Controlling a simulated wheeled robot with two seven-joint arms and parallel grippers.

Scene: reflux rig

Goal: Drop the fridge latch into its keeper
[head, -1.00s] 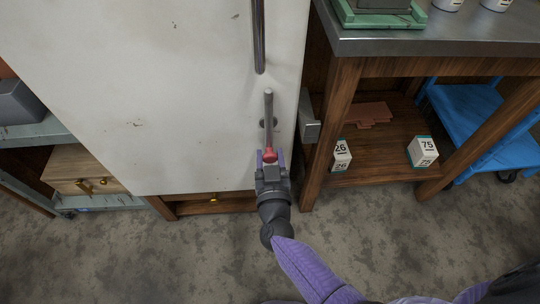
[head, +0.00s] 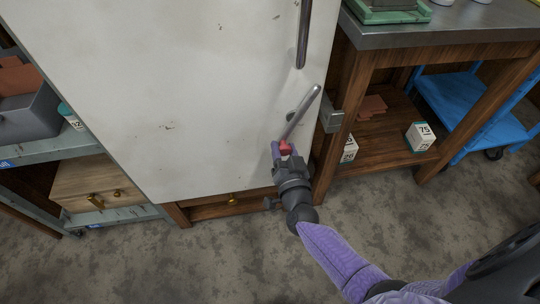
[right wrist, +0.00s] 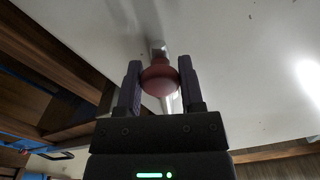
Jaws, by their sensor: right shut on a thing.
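The fridge latch (head: 301,113) is a grey metal lever on the white fridge door (head: 170,90), with a red knob at its lower end. It is tilted, its upper end leaning right, above and left of the keeper. The keeper (head: 332,115) is a grey metal bracket at the fridge's right edge. The lever's tip appears apart from it. My right gripper (head: 284,150) is shut on the red knob. In the right wrist view the knob (right wrist: 160,77) sits between both fingers, and the pivot is partly hidden behind it. My left gripper is out of view.
A vertical door handle (head: 303,35) is above the latch. A workbench (head: 450,35) with a lower shelf holding white boxes (head: 419,136) stands right of the fridge. A blue cart (head: 460,100) is beyond. The floor in front is clear.

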